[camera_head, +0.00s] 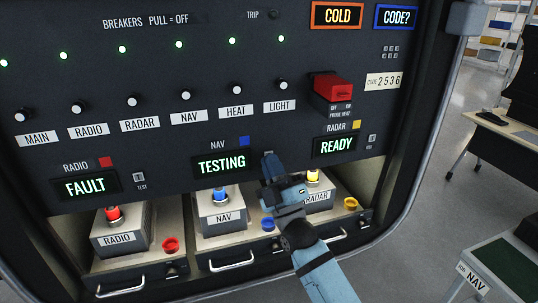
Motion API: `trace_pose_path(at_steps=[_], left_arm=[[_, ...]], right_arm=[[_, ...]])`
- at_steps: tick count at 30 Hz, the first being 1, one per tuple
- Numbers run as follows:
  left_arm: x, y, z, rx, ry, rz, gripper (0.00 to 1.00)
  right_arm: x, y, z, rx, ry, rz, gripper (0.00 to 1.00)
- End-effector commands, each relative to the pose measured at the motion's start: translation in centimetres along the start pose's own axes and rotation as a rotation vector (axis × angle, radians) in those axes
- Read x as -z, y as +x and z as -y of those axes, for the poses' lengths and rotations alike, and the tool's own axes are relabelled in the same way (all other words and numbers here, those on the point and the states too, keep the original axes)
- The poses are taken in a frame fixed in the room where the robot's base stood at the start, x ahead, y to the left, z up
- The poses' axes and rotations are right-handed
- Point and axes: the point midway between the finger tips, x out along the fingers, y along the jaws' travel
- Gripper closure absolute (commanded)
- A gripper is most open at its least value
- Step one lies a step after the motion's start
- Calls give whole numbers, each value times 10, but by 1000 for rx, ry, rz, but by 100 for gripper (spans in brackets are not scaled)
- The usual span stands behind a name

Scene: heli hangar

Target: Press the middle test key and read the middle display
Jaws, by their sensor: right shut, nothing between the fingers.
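The middle display (222,163), under the NAV label, reads TESTING in green letters. My right gripper (268,158) is shut and empty, its fingertips at the panel just right of this display. The middle test key is hidden behind the fingertips, and I cannot tell whether they touch it. The left display (86,186), under RADIO, reads FAULT, with its small test key (139,177) beside it. The right display (335,146), under RADAR, reads READY, with its test key (372,140) beside it. My left gripper is not in view.
Above is a row of breaker knobs (133,100) with green lights. A red switch cover (333,88) sits above the right display. Below, RADIO (120,239), NAV (224,217) and RADAR units stand on drawers. A green-topped table (505,268) labelled NAV stands at lower right.

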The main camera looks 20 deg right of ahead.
Motion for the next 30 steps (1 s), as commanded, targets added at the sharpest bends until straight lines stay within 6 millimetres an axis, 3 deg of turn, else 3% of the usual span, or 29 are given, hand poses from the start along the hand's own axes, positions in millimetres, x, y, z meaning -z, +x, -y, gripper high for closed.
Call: trace_pose_path(at_steps=[16,30], left_arm=[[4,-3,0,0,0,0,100],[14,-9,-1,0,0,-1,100]], right_arm=[[6,-8,-6,0,0,0,100],[28,-38,-28,1,0,1,100]])
